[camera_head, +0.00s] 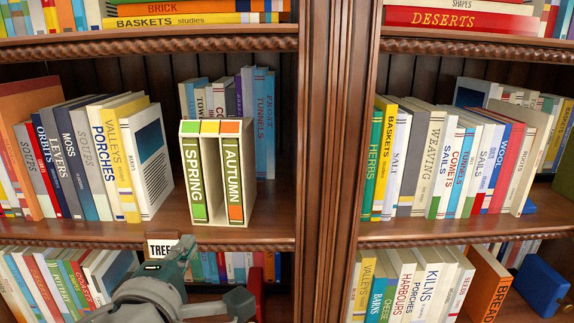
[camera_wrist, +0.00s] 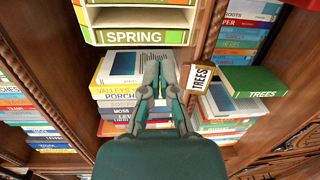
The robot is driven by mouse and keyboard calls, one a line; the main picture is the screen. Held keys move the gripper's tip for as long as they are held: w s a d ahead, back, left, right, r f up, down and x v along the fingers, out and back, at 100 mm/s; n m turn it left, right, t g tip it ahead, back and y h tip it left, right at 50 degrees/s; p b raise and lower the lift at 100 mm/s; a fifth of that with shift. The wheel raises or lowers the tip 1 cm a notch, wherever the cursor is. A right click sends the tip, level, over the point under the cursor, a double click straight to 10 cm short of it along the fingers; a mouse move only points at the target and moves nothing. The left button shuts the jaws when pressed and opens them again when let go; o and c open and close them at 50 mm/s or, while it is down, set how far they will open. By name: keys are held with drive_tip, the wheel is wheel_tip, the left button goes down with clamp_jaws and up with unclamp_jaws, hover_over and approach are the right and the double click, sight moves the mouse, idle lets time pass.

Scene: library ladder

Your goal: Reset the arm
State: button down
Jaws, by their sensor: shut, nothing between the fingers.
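My gripper (camera_wrist: 160,68) is in the wrist view, with its two grey-green fingers together and nothing between them. It points toward the bookshelf, below the SPRING spine in that picture. In the head view my grey arm covers part of the lower left shelf, and I cannot make out the fingertips there. A pale slipcase (camera_head: 215,127) stands upright on the middle left shelf. The SPRING book (camera_head: 195,180) is at its left and the AUTUMN book (camera_head: 234,180) at its right, with a pale gap between them. SPRING also shows in the wrist view (camera_wrist: 137,37).
A TREES label (camera_head: 162,248) sits on the shelf edge just behind my arm. A green TREES book (camera_wrist: 254,82) shows in the wrist view. A thick wooden upright (camera_head: 335,150) divides the shelves. Rows of books fill both sides. A blue block (camera_head: 541,286) is at lower right.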

drive_tip(key=w+d+f+m+g+h, duration=0.2)
drive_tip(key=d+f+m+g, duration=0.25)
drive_tip(key=d, duration=0.55)
drive_tip(key=w+d+f+m+g+h, duration=0.25)
drive_tip(key=d+f, duration=0.25)
drive_tip(key=d, duration=0.6)
drive_tip(key=s+d+f+m+g+y, duration=0.4)
drive_tip(key=s+d+f+m, duration=0.4)
drive_tip(key=s+d+m, duration=0.2)
drive_tip(key=m, duration=0.2)
drive_tip(key=shift+d+m+g, duration=0.3)
drive_tip(key=shift+d, duration=0.1)
